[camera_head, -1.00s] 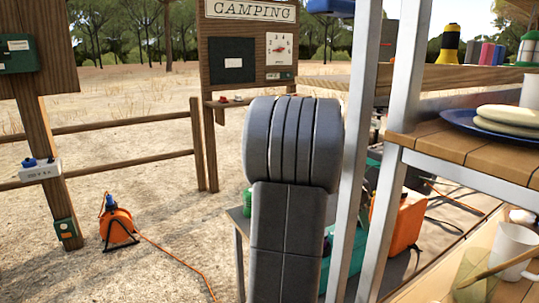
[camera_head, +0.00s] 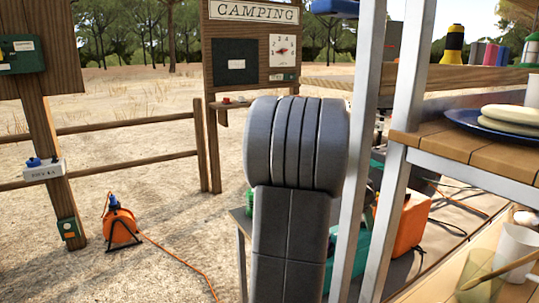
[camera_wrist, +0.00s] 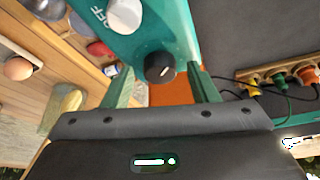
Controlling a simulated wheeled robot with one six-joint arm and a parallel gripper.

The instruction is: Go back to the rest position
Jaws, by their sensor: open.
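My gripper (camera_wrist: 162,88) shows in the wrist view with its two green fingers spread apart. No object is clasped between them. A teal appliance (camera_wrist: 150,30) with a black knob (camera_wrist: 160,67), a pale knob and the letters OFF lies beyond the fingers; I cannot tell how far. In the head view my dark grey arm stands upright in the middle, and the gripper itself is not visible there.
A shelf frame (camera_head: 401,110) stands close to the right of my arm. An orange box (camera_head: 412,222) sits behind it. A cable reel (camera_head: 120,226) stands on open sandy ground at left, before a wooden fence (camera_head: 130,125). A plug strip (camera_wrist: 285,76) shows in the wrist view.

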